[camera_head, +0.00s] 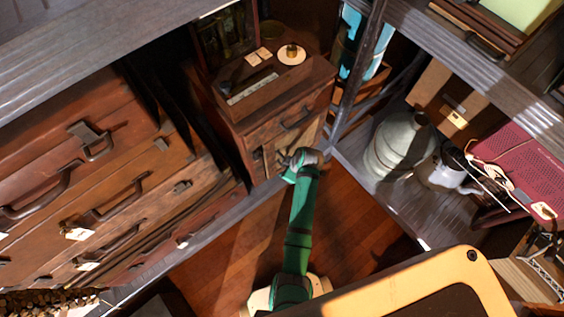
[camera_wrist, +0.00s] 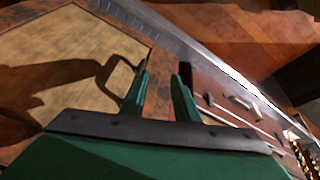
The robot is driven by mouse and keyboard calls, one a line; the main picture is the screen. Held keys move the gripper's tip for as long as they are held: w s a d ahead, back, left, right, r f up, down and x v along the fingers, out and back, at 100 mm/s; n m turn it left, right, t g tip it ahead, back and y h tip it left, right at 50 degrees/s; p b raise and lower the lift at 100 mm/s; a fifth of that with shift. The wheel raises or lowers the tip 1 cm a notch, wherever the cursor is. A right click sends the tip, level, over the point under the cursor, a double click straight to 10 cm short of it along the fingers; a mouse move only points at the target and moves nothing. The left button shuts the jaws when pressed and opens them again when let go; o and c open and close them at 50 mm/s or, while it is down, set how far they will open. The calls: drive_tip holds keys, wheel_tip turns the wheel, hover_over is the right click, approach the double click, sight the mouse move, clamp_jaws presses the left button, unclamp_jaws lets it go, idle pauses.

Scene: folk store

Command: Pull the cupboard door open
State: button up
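The wooden cupboard (camera_head: 243,125) stands at the upper middle of the head view, a drawer above its door. The door (camera_head: 270,157) has a pale panel and is partly hidden by my gripper. In the wrist view the door panel (camera_wrist: 75,55) fills the left side, inside a darker worn frame. A dark looped handle (camera_wrist: 112,66) stands out near the door's edge. My gripper (camera_wrist: 160,77) is open, with a clear gap between its green fingers. The handle is beside the left finger, not between the fingers; I cannot tell whether they touch. The gripper (camera_head: 285,160) is at the door front in the head view.
Stacked suitcases (camera_head: 100,190) fill the left. A metal shelf post (camera_head: 355,75) rises right of the cupboard. A grey jug (camera_head: 396,145) and a red case (camera_head: 518,165) sit on the right shelf. Wooden floor (camera_head: 345,215) is clear around my arm.

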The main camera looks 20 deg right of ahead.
drive_tip(key=n+g+y, duration=0.1)
drive_tip(key=n, duration=0.1)
approach(282, 166)
drive_tip(key=x, duration=0.3)
drive_tip(key=w+x, duration=0.1)
drive_tip(key=x, duration=0.3)
drive_tip(key=shift+w+a+r, duration=0.1)
drive_tip(key=shift+a+y, duration=0.1)
drive_tip(key=shift+y, duration=0.2)
clamp_jaws()
